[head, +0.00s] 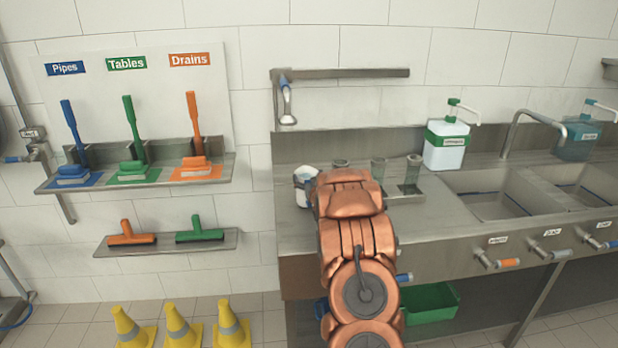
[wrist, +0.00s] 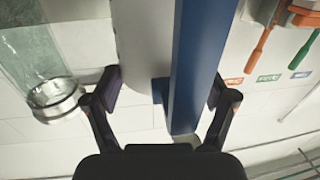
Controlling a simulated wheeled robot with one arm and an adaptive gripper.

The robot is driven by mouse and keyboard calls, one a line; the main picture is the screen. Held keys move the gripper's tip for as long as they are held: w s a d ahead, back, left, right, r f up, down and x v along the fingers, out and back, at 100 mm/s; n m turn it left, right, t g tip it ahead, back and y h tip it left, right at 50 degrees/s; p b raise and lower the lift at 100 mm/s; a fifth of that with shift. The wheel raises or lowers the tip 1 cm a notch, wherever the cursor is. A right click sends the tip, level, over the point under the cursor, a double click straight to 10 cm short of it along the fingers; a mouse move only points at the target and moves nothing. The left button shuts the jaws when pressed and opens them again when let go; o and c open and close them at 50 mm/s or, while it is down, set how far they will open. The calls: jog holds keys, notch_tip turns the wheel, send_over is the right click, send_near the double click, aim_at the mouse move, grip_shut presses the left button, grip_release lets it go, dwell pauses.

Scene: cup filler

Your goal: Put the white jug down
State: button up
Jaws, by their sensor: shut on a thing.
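The white jug (head: 301,190) is at the left end of the steel counter (head: 452,212), partly hidden behind my copper-coloured arm. In the wrist view its white body (wrist: 140,50) and long blue handle (wrist: 192,70) fill the middle. My gripper (wrist: 165,86) has its dark fingers on either side of the blue handle and is shut on it. In the head view the gripper is hidden by my arm. I cannot tell whether the jug's base touches the counter.
Clear glasses (head: 378,168) stand right of the jug; one glass (wrist: 52,95) shows close by in the wrist view. A green-banded pump bottle (head: 447,150) and sinks (head: 490,195) lie further right. A wall tap (head: 287,100) hangs above the counter's left end.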

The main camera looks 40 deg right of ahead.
jog(key=shift+f, duration=0.5)
jog(key=o, duration=1.2)
jog(key=shift+b+v, duration=1.7)
jog(key=shift+v, duration=4.3)
jog(key=s+a+n+g+y, duration=0.15)
jog(key=s+a+g, duration=0.3)
jog(key=a, duration=0.85)
jog(key=s+a+g+y, duration=0.3)
jog(key=a+g, duration=0.2)
jog(key=a, duration=0.8)
jog(key=s+a+n+g+y, duration=0.1)
jog(key=s+a+g, duration=0.1)
jog(key=s+a, duration=0.5)
jog(key=s+a+n+g+y, duration=0.1)
jog(key=s+a+g, duration=0.2)
jog(key=s, duration=0.9)
jog(key=s+a+n+g+y, duration=0.1)
jog(key=s+a+g+y, duration=0.1)
jog(key=s+a, duration=0.8)
jog(key=shift+s+a+r+n+g, duration=0.35)
jog(key=shift+a+r+g, duration=0.1)
jog(key=shift+g, duration=0.1)
